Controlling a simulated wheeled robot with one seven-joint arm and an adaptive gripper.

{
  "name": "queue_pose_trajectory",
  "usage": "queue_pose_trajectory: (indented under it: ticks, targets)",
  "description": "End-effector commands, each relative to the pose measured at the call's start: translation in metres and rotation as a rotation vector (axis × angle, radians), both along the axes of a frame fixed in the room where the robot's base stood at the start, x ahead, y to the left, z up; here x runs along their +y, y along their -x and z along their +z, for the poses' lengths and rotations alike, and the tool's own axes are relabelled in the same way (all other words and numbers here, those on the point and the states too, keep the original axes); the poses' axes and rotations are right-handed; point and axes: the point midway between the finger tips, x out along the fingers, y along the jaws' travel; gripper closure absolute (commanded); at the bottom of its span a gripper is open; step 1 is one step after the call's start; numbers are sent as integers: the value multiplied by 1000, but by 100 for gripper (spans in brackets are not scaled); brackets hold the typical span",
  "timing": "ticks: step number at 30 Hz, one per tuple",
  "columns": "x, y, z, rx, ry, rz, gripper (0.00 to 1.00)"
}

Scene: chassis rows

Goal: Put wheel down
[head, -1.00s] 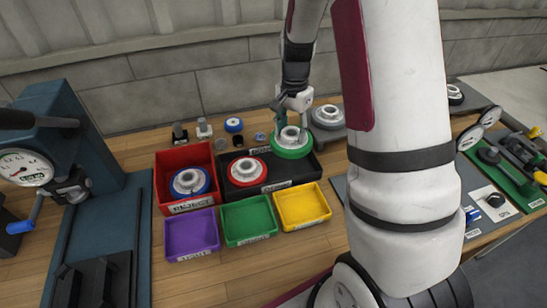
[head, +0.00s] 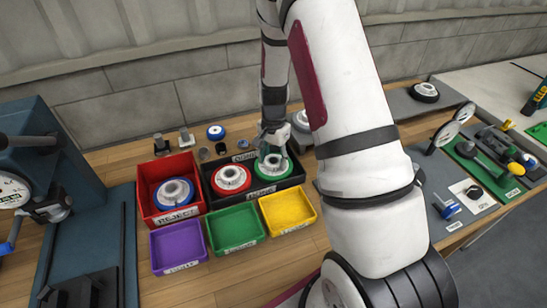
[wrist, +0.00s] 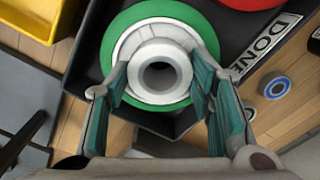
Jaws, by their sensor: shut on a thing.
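The green-rimmed wheel (head: 274,168) with a white hub lies at the right end of the black DONE tray (head: 296,178), to the right of the red wheel. In the wrist view the green wheel (wrist: 117,40) fills the upper middle, its hub bore facing me. My gripper (head: 270,150) is over the green wheel from above. In the wrist view my gripper (wrist: 160,88) has its teal fingers on either side of the white hub, shut on it. Whether the wheel rests fully on the tray floor is hard to tell.
The red-rimmed wheel (head: 231,178) lies in the same tray. The red REJECT bin (head: 180,221) holds a blue wheel (head: 173,192). Purple (head: 179,247), green (head: 236,227) and yellow (head: 287,212) bins stand in front. A small blue ring (head: 215,132) and metal parts lie behind.

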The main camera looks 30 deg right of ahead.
Motion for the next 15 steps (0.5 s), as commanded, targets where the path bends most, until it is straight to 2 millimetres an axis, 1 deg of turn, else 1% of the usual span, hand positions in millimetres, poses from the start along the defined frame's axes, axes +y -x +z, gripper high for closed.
queue_pose_trajectory:
  ticks: [7,8,9,10,15]
  targets:
    - [0,-1,-3,-1,1,0,95]
    - [0,0,-3,0,0,0,45]
    - [0,0,-2,0,0,0,36]
    - [0,0,-2,0,0,0,31]
    - [0,0,-2,0,0,0,31]
